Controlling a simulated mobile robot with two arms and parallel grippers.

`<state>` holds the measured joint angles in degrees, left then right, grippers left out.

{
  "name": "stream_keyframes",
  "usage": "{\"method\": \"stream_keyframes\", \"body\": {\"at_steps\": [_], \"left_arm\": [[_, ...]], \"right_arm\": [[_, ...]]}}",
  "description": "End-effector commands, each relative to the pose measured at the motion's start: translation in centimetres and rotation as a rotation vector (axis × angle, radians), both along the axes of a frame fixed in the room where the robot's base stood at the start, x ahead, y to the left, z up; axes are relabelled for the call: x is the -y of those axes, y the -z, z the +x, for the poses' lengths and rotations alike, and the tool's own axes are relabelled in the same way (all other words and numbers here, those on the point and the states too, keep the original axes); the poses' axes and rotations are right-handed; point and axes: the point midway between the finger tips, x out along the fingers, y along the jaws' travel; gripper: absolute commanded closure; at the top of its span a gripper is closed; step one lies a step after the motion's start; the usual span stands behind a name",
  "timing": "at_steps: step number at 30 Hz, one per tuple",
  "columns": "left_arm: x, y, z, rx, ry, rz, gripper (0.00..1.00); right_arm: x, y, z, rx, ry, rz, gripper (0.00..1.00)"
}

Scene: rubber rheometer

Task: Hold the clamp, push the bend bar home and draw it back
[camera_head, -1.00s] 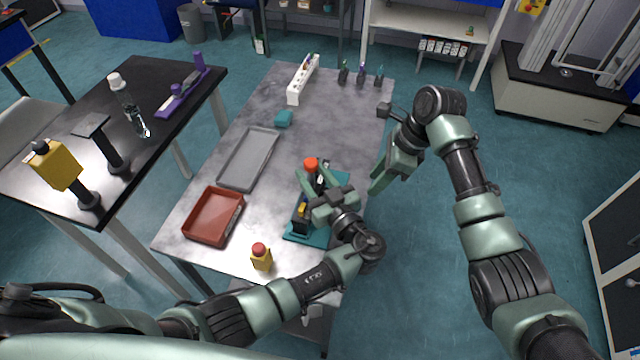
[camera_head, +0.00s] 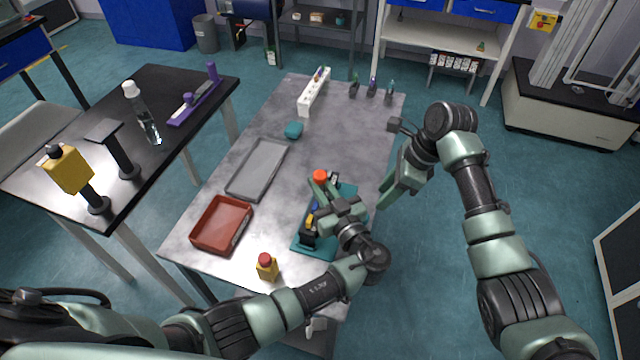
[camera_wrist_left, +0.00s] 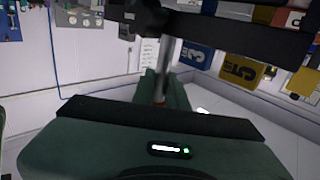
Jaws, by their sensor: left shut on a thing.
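A dark fixture (camera_head: 308,238) stands on a teal base plate (camera_head: 316,246) near the right edge of the grey table. An orange-red knob (camera_head: 320,176) shows at its far end. My left gripper (camera_head: 322,203) reaches over the fixture and is shut on part of it, which I take to be the clamp; its fingers hide most of it. In the left wrist view a metal rod (camera_wrist_left: 163,68) stands by the green fingers. The bend bar cannot be made out clearly. My right gripper (camera_head: 390,197) hangs right of the fixture, apart from it, past the table edge; its jaw opening cannot be judged.
On the grey table (camera_head: 285,200) are a red tray (camera_head: 222,224), a grey tray (camera_head: 257,168), a teal block (camera_head: 293,130), a white rack (camera_head: 314,92) and a yellow bottle with a red cap (camera_head: 267,267). Small bottles stand at the far end.

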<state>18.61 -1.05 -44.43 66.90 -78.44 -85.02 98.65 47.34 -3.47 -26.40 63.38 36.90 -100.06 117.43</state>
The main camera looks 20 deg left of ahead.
Motion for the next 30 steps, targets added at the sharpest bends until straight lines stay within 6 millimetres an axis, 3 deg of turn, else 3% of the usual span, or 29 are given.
{"method": "stream_keyframes", "body": {"at_steps": [29,30], "left_arm": [[0.01,0.05,-0.04,-0.001,0.000,0.000,1.00],[0.01,0.06,-0.04,-0.001,0.000,0.000,1.00]], "right_arm": [[0.00,0.00,0.00,0.000,0.000,0.000,0.64],[0.01,0.01,-0.01,0.000,0.000,0.000,0.72]]}}
